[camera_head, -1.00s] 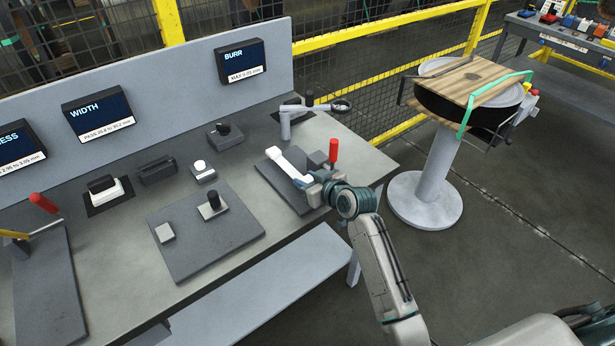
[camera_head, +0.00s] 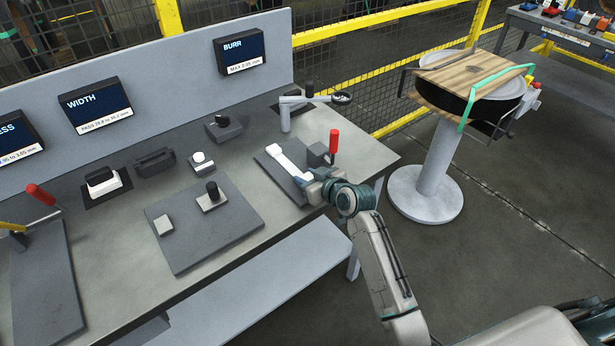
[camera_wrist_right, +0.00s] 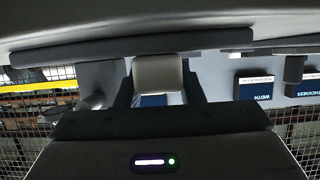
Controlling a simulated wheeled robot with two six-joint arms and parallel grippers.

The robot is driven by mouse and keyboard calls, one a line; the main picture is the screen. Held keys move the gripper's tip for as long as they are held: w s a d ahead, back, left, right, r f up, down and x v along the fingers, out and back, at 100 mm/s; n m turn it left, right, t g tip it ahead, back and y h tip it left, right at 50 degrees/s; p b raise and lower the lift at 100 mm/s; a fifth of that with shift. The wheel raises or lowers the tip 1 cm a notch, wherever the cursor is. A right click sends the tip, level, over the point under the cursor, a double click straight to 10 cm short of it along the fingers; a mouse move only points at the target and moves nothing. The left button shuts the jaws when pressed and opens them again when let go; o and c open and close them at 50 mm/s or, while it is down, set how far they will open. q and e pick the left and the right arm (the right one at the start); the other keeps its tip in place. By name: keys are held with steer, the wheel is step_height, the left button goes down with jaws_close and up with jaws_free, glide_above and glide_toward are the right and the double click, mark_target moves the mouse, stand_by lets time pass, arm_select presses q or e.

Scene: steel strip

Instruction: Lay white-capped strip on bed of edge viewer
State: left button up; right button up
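The white-capped strip (camera_head: 285,158) shows as a narrow pale bar with a wider white far end. It lies on or just above a dark base plate (camera_head: 268,169) at the bench's right; contact cannot be told. My right gripper (camera_head: 306,184) is at its near end. In the right wrist view a pale block (camera_wrist_right: 157,73) fills the space between the two dark fingers of my right gripper (camera_wrist_right: 158,92), which appear shut on it. A dark block (camera_head: 318,154) and a red handle (camera_head: 334,142) stand beside the strip. My left gripper is not in view.
A post with a magnifier arm (camera_head: 285,115) stands behind the plate. A dark plate (camera_head: 205,235) with a black-knobbed block is left of it. Small gauges line the bench's back below the displays (camera_head: 240,56). A round stand (camera_head: 425,190) is right of the bench.

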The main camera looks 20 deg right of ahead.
steer(key=o, duration=0.5)
steer(key=shift+s+d, duration=0.1)
steer(key=shift+s, duration=0.1)
steer(key=b+v, duration=0.2)
steer(key=v, duration=0.8)
steer(key=shift+s+r, duration=0.15)
steer(key=shift+r, duration=0.1)
steer(key=shift+f, duration=0.1)
